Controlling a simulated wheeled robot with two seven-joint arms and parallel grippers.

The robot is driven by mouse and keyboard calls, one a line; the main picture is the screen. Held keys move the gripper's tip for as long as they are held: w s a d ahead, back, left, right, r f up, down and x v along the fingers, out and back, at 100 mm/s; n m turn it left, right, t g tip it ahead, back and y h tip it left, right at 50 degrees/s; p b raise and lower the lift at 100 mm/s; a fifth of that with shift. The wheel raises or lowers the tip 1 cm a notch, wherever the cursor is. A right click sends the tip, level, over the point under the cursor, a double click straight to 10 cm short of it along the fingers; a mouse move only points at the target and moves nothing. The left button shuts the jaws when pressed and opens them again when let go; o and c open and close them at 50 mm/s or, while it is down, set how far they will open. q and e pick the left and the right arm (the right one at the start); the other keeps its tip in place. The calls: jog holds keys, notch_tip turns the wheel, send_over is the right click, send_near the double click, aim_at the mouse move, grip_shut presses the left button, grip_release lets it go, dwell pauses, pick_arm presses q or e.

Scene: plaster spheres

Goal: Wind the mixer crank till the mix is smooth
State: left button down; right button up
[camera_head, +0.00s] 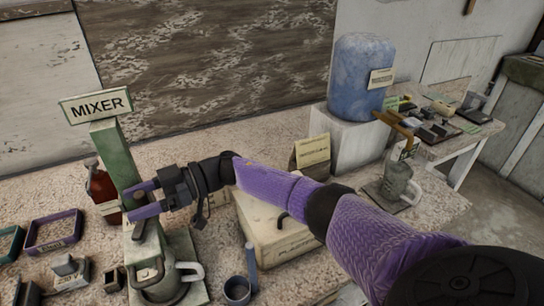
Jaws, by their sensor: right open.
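The mixer has a green post (113,152) topped by a sign reading MIXER (96,105). A grey mixing cup (165,286) with a pale handle stands at its foot. My right gripper (134,202) reaches in from the right, open, with its purple fingers at the mixer's post above the cup. I cannot tell whether they touch it. The crank cannot be made out clearly; the gripper covers part of the mixer there. The mix inside the cup is not visible. My left gripper is not in view.
A plaster box (272,232) lies under my right arm. A blue water jug (360,75) stands on a white block, with a grey mug (398,181) nearby. Small trays (52,232) and a small cup (237,290) are near the front.

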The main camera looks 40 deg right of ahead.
aim_at(139, 202)
jog(key=s+m+t+h+p, duration=0.1)
jog(key=m+t+h+p, duration=0.2)
jog(key=t, duration=0.1)
jog(key=s+d+m+t+h+p, duration=0.1)
jog(key=s+m+t+h+p, duration=0.1)
jog(key=m+t+h, duration=0.1)
jog(key=s+d+m+t+h+p, duration=0.1)
jog(key=m+t+h+p, duration=0.2)
jog(key=m+t, duration=0.1)
jog(key=shift+s+t+h+p, duration=0.2)
jog(key=shift+t+h+p, duration=0.15)
jog(key=shift+t, duration=0.35)
jog(key=s+d+f+m+g+h, duration=0.2)
jog(key=s+d+m+h, duration=0.4)
jog(key=s+d+h, duration=0.25)
jog(key=s+a+f+n+g+b, duration=0.2)
jog(key=s+a+f+g, duration=0.2)
jog(key=s+f+g, duration=0.6)
notch_tip(139, 202, down, 6)
jog(key=s, duration=0.2)
jog(key=shift+s+a, duration=0.15)
jog(key=shift+s, duration=0.15)
